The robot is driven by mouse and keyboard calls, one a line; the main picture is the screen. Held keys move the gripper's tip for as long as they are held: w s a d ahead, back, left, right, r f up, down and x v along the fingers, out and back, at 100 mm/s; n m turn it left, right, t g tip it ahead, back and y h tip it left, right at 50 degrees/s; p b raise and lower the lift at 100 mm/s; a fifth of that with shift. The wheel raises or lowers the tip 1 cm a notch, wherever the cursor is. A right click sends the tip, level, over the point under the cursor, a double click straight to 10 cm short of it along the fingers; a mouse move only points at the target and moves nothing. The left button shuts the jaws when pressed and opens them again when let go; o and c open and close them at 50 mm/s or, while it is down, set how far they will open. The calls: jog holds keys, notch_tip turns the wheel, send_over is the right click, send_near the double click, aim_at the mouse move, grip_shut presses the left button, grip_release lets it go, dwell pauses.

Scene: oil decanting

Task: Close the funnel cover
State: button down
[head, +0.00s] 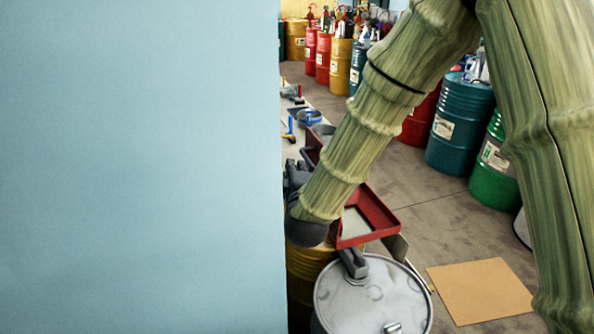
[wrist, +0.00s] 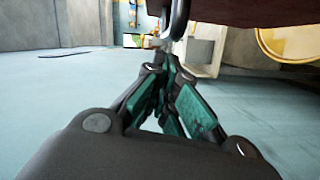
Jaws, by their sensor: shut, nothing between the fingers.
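A red square-rimmed funnel (head: 378,222) with a pale inside shows beside my forearm in the head view, partly hidden by it. A second dark red part (head: 310,157) shows behind my arm; I cannot tell surely whether it is the raised cover. In the wrist view a dark red panel (wrist: 250,13) hangs over the top edge, close above the fingers. My gripper (wrist: 162,68) is shut and empty, its green-padded fingers together just below a dark curved piece (wrist: 178,18). In the head view my arm hides most of the gripper (head: 294,178). Contact with the panel cannot be told.
A white-topped drum (head: 372,292) stands in front of the funnel, with a yellow drum (head: 305,265) beside it. A pale blue surface (head: 140,165) blocks the left half. Blue (head: 460,125) and green (head: 495,165) drums stand right. A cardboard sheet (head: 480,290) lies on open floor.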

jog(key=shift+w+a+f+p, duration=0.15)
jog(key=shift+w+p, duration=0.3)
jog(key=shift+w, duration=1.15)
